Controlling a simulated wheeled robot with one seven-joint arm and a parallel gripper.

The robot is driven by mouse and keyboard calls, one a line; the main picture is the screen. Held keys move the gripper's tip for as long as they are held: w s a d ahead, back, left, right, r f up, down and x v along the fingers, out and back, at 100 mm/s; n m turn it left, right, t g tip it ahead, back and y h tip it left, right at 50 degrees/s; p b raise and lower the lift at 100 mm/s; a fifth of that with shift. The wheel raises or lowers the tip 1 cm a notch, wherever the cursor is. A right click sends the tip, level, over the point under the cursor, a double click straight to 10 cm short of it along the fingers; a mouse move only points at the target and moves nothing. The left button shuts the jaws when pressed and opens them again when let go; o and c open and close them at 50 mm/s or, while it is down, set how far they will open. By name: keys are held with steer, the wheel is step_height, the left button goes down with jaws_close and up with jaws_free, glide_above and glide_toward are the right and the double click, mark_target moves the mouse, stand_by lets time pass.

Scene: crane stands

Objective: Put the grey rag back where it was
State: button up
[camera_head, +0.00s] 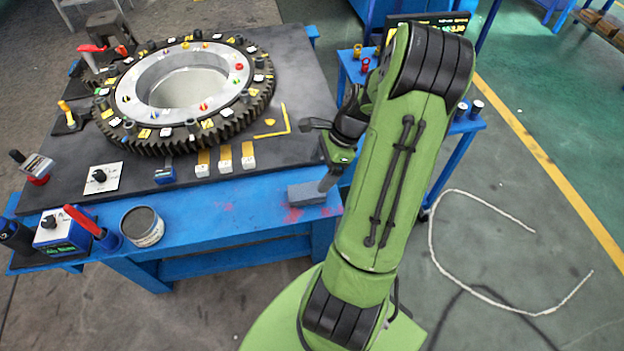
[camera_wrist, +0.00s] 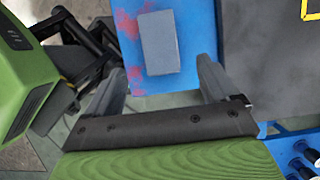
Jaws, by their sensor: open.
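The grey rag (camera_head: 306,194) is a flat grey rectangle lying on the blue front ledge (camera_head: 235,215) of the workbench, near its right end. It also shows in the wrist view (camera_wrist: 160,43), in the upper middle, beside red smudges on the blue surface. My gripper (camera_head: 331,178) is at the right end of the rag in the head view.
A large gear ring (camera_head: 185,90) with several small parts fills the dark bench top. A grey tin (camera_head: 142,227) and a blue box (camera_head: 62,232) stand on the ledge's left. Several wood-and-white blocks (camera_head: 225,160) sit behind the ledge. A small blue table (camera_head: 465,125) stands to the right.

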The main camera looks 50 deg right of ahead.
steer(key=w+a+r+n+h, duration=0.1)
steer(key=a+r+n+h, duration=0.3)
steer(key=a+r+n, duration=0.9)
steer(key=s+a+r+n+t, duration=0.3)
steer(key=s+a+r+n, duration=0.4)
steer(key=s+a+n, duration=0.3)
steer(key=shift+a+r+n, duration=0.2)
steer(key=shift+n, duration=0.8)
steer(key=shift+w, duration=0.1)
